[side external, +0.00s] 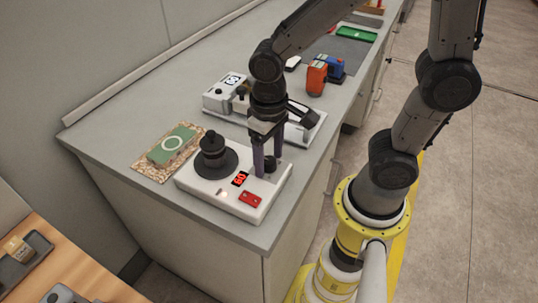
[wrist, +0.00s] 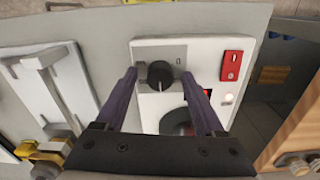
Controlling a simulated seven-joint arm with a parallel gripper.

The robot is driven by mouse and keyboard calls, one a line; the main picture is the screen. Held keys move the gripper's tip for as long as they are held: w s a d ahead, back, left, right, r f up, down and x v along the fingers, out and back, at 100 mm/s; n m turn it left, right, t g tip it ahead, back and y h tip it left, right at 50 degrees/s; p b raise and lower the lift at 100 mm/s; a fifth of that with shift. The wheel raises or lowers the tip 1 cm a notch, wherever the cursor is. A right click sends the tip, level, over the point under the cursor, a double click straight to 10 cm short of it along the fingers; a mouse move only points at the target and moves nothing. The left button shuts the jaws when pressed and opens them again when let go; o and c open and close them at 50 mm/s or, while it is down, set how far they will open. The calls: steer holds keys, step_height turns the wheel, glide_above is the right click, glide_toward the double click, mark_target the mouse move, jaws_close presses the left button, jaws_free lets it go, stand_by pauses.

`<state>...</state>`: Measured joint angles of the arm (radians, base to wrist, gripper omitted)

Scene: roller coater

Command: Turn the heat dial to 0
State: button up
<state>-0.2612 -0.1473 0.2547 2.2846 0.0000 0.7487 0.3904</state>
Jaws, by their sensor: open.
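The heat dial is a round black knob (wrist: 160,75) on a grey square on top of the white coater unit (side external: 212,189). In the wrist view a pale mark on it points toward the bottom of the picture. In the side external view the dial (side external: 270,164) is partly hidden by my fingers. My gripper (wrist: 161,80) is open, its two purple fingers on either side of the dial with gaps visible; it also shows pointing down over the unit (side external: 267,168). A red lit display (side external: 240,179) shows digits that look like 80.
The unit also carries a black disc with a knob (side external: 213,148) and a red switch (side external: 250,199). A patterned mat with a green block (side external: 172,144) lies to the left. A white-grey device (side external: 304,125) stands behind, with orange (side external: 316,78) and blue items beyond.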

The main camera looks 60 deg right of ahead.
jaws_close()
stand_by(0.3)
steer(key=shift+n, duration=0.3)
steer(key=n, duration=0.5)
steer(key=shift+n, duration=0.3)
steer(key=n, duration=0.5)
steer(key=shift+r, duration=0.1)
steer(key=n, duration=0.6)
steer(key=shift+n, duration=0.4)
steer(key=n, duration=0.5)
steer(key=shift+n, duration=0.3)
